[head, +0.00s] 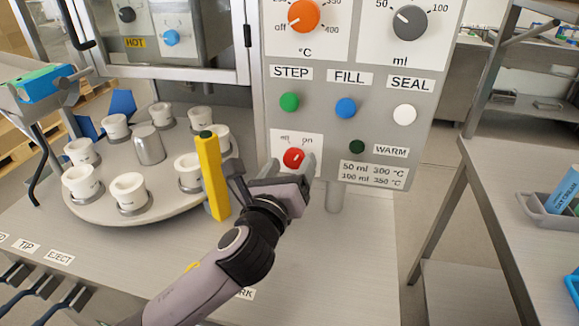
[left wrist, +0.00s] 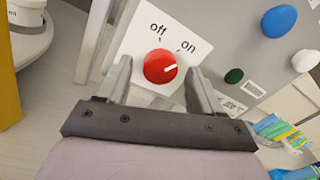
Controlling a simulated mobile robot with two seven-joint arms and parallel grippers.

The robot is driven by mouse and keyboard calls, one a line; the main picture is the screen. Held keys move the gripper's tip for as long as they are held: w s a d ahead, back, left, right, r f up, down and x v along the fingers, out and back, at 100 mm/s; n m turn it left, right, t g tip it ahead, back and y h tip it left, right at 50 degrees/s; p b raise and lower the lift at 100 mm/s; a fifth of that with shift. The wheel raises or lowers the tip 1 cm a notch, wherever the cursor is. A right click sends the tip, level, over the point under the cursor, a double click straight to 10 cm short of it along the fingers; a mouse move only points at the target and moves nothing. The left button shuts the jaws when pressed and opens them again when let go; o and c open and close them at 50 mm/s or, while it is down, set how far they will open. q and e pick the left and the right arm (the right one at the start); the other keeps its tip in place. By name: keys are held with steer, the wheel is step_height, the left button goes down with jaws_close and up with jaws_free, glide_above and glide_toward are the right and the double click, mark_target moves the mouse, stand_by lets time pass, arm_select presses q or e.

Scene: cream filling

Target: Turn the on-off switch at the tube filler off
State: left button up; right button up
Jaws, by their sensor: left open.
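The on-off switch is a red round knob (head: 293,158) on a white plate low on the tube filler's grey panel (head: 330,122). My left gripper (head: 291,172) is open in front of the plate. In the left wrist view my left gripper's fingertips (left wrist: 159,74) appear on either side of the knob, with gaps visible. Whether they reach its depth is hard to tell. My right gripper is not in view.
Green (head: 289,102), blue (head: 346,108) and white (head: 405,114) buttons sit above the switch. A dark green WARM lamp (head: 357,146) is to its right. A yellow post (head: 212,178) and a turntable (head: 150,208) with white cups stand left of my gripper.

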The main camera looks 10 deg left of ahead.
arm_select(q)
steer(key=c, duration=1.1)
steer(key=shift+o, duration=0.2)
steer(key=shift+n, duration=1.3)
steer(key=n, duration=0.2)
steer(key=shift+f+n, duration=0.1)
steer(key=shift+n, duration=0.3)
steer(key=n, duration=0.3)
steer(key=shift+d+n+t, duration=0.1)
steer(key=shift+n+t, duration=0.2)
steer(key=shift+n+y+b, duration=0.3)
steer(key=shift+n+b, duration=0.1)
steer(key=shift+n, duration=1.2)
